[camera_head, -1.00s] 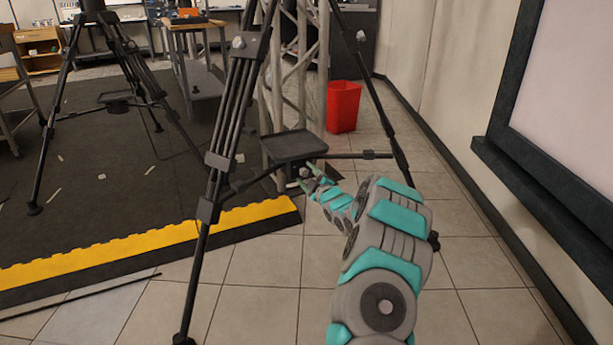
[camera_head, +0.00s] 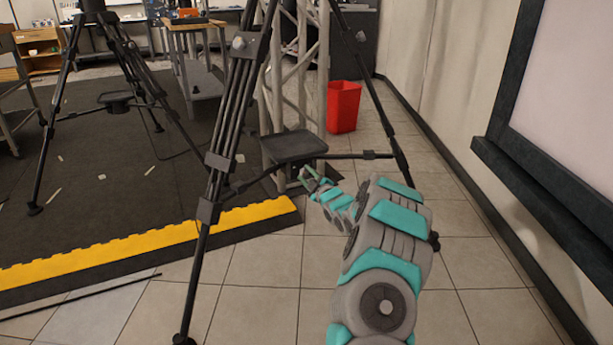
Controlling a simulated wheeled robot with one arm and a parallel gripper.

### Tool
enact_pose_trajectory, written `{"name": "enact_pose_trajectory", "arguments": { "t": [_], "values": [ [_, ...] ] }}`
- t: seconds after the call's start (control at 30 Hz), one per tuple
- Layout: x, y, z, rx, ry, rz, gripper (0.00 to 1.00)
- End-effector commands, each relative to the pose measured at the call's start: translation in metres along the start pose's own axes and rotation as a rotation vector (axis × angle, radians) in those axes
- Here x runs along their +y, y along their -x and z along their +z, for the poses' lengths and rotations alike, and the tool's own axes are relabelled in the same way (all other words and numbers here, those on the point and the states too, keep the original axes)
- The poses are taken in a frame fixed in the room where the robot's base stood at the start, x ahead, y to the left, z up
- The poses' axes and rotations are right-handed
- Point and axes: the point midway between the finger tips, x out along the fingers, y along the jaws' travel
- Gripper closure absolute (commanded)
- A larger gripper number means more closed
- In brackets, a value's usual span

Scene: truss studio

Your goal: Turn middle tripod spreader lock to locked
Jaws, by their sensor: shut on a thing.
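The near black tripod (camera_head: 228,130) stands upright with its legs spread on the floor. Its middle spreader (camera_head: 345,156) joins the legs around a dark square tray (camera_head: 293,144). My gripper (camera_head: 308,174) is just under the tray's right front corner, at the spreader's hub. It is shut on a small part there, which I take to be the spreader lock. My fingers and the tray hide most of the lock, so its turned position cannot be made out.
A yellow-edged black mat (camera_head: 150,243) covers the floor at left, with another tripod (camera_head: 118,100) on it. A metal truss (camera_head: 300,70) and a red bin (camera_head: 343,106) stand behind. A wall-mounted framed board (camera_head: 560,150) is at right.

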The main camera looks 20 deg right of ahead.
Motion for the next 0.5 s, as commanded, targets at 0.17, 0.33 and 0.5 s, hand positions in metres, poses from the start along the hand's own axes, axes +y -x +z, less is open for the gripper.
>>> {"name": "enact_pose_trajectory", "arguments": {
  "t": [0.17,0.33,0.5],
  "values": [
    [0.0006,0.0002,-0.0006,-0.001,-0.041,-0.002,1.00],
    [0.0013,0.0003,-0.0014,-0.002,-0.134,-0.004,1.00],
    [0.0014,0.0005,-0.0014,-0.003,-0.274,-0.005,1.00]
  ]
}}
